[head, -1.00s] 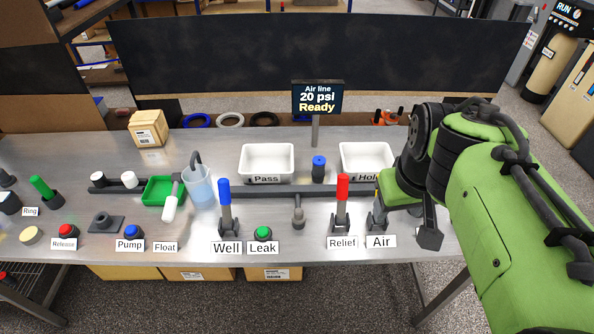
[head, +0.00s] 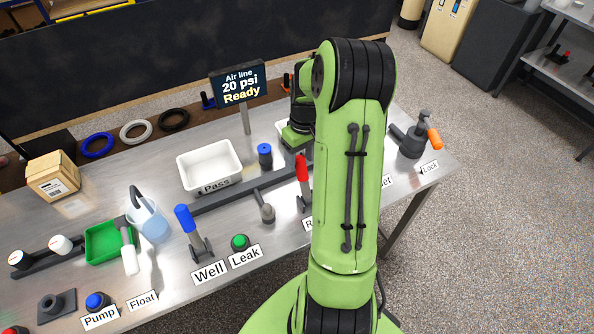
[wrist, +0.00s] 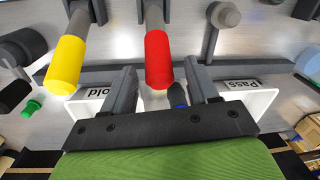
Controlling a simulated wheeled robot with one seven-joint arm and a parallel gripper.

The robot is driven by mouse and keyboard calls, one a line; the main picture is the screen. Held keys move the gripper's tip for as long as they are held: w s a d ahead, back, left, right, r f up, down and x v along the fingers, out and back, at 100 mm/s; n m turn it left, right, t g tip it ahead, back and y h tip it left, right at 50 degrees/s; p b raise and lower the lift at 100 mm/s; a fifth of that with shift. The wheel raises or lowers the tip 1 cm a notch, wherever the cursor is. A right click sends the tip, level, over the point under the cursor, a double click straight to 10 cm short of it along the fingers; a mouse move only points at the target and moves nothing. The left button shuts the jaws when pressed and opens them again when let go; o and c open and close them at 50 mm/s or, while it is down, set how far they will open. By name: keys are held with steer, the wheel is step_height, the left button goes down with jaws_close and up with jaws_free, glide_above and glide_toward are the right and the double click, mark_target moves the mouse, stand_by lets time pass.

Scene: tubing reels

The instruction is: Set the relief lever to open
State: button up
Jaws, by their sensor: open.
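The relief lever has a red handle (head: 302,168) and stands upright near the bench's front edge in the head view, partly hidden by my arm. Its label beneath is mostly covered. In the wrist view the red handle (wrist: 158,58) lies just ahead of and roughly between my open fingers. My gripper (wrist: 165,78) is open and empty; I cannot tell that either finger touches the handle. In the head view my gripper is largely hidden behind my arm.
A yellow-handled lever (wrist: 66,66) stands close to the left in the wrist view. A blue-handled Well lever (head: 186,220), a green Leak button (head: 240,242) and a white Pass tray (head: 183,158) are nearby. The sign (head: 239,84) reads "Air line 20 psi Ready".

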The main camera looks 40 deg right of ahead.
mark_target(300, 171)
steer(key=f, duration=0.4)
steer(key=shift+s+a+f, duration=0.15)
steer(key=shift+s+f, duration=0.05)
steer(key=shift+f, duration=0.2)
steer(key=shift+w+f, duration=0.15)
steer(key=shift+f, duration=0.15)
jaws_close()
